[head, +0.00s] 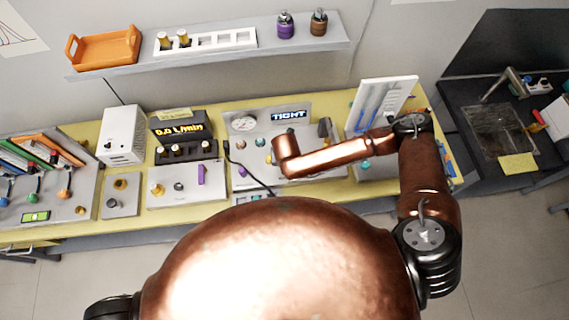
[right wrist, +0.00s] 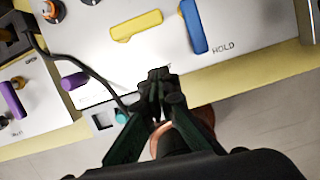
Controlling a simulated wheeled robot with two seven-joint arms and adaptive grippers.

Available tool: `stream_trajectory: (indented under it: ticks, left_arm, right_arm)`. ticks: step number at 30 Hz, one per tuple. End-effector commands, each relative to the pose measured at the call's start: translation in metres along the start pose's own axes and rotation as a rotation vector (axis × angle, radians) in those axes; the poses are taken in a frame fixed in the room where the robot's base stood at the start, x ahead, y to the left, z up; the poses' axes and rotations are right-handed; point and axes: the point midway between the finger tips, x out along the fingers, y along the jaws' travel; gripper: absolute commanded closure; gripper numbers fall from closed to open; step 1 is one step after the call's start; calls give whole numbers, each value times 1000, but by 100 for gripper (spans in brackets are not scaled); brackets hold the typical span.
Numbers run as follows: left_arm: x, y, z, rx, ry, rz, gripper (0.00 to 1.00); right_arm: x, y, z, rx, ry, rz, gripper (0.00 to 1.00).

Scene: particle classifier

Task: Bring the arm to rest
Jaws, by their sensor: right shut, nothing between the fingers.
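My right arm (head: 340,150) reaches over the workbench from the right in the head view, bent at a black elbow joint. Its gripper is hidden behind the copper wrist there. In the right wrist view my right gripper (right wrist: 160,78) is shut and empty, its dark fingertips over the front edge of a light panel (right wrist: 245,28). I cannot tell how high it is above the panel. My left gripper is not in view.
The panel bears a blue handle (right wrist: 193,26), a yellow handle (right wrist: 136,25) and the label HOLD. A black cable (right wrist: 85,68) runs close left of the fingers. A display reading TIGHT (head: 289,115) and a white upright board (head: 383,104) stand near my arm.

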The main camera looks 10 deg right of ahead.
Motion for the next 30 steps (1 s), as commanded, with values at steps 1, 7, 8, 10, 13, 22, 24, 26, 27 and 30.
stream_trajectory:
  ticks: [1,7,8,10,13,22,24,26,27,30]
  left_arm:
    - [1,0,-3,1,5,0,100]
    - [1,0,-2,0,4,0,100]
    - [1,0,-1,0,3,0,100]
    - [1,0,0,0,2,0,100]
    - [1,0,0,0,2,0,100]
    - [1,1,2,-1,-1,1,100]
    - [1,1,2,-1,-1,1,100]
    - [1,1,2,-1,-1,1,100]
    - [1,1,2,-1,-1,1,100]
    - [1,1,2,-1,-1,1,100]
  right_arm:
    - [-4,0,0,0,-1,1,100]
    - [-12,0,0,-1,0,0,100]
    - [-12,0,0,-1,0,0,100]
    - [-12,0,0,-1,0,0,100]
    - [-12,0,0,-1,0,0,100]
    - [-12,0,0,-1,0,0,100]
    - [-12,2,-2,5,3,6,100]
    - [-12,9,-9,26,11,24,100]
    - [-14,16,-16,51,20,43,100]
    - [-21,44,-39,164,55,123,100]
